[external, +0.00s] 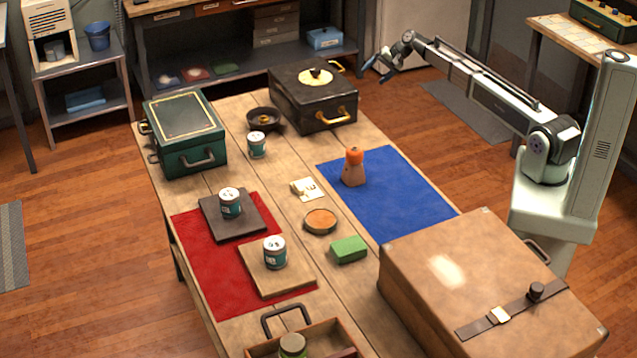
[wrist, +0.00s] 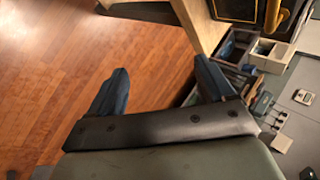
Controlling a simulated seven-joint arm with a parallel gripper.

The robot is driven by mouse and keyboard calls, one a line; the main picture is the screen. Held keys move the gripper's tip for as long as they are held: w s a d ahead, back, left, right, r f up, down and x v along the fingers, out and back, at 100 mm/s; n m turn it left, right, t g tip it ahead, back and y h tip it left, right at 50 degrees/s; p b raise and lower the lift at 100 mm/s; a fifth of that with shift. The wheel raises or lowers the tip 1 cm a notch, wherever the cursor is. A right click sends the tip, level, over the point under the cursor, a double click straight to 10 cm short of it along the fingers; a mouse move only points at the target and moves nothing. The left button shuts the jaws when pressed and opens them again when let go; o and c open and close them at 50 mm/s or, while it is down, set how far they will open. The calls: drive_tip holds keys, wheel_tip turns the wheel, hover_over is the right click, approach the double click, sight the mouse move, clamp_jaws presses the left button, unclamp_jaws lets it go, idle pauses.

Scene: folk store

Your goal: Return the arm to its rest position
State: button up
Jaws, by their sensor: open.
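My arm reaches out to the left from its base at the right of the external view. My gripper (external: 372,66) is beyond the table's far right corner, clear of the tabletop. It is open and empty. In the wrist view my gripper (wrist: 160,85) shows two dark blue fingers spread wide with bare wooden floor between them. On the table (external: 285,165) are a blue mat (external: 410,200) with an orange-capped brown bottle (external: 354,168) on it, and a red mat (external: 200,270) with two boards, each bearing a white-and-teal can.
A black case (external: 300,115) stands at the table's far end, near my gripper. A green box (external: 180,140) is at the left, and a large brown case (external: 440,250) at the near right. A shelf bench (external: 240,70) stands behind. Open floor (external: 425,130) lies below my forearm.

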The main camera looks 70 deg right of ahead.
drive_tip(key=s+a+f+n+g, duration=0.2)
drive_tip(key=s+a+f, duration=0.3)
drive_tip(key=a+f, duration=0.5)
drive_tip(key=s+a+f+n+g+y, duration=0.1)
drive_tip(key=s+a+f+n+g, duration=0.15)
drive_tip(key=s+a+f, duration=0.5)
drive_tip(key=s+a+f+n+g, duration=0.1)
drive_tip(key=s+a+f+g, duration=0.15)
drive_tip(key=a+f, duration=0.9)
drive_tip(key=s+a+f+n+g, duration=0.4)
drive_tip(key=s+a+f, duration=0.3)
drive_tip(key=s+f, duration=0.5)
drive_tip(key=s+a+f+n+g+h, duration=0.1)
drive_tip(key=s+a+n, duration=0.1)
drive_tip(key=s, duration=0.8)
drive_tip(key=s+a+f+n+g+h, duration=0.1)
drive_tip(key=s+a+f+n+g, duration=0.1)
drive_tip(key=s, duration=0.7)
drive_tip(key=shift+s+a+f+n+g, duration=0.15)
drive_tip(key=shift+s+a+n+g, duration=0.25)
drive_tip(key=shift+a, duration=0.35)
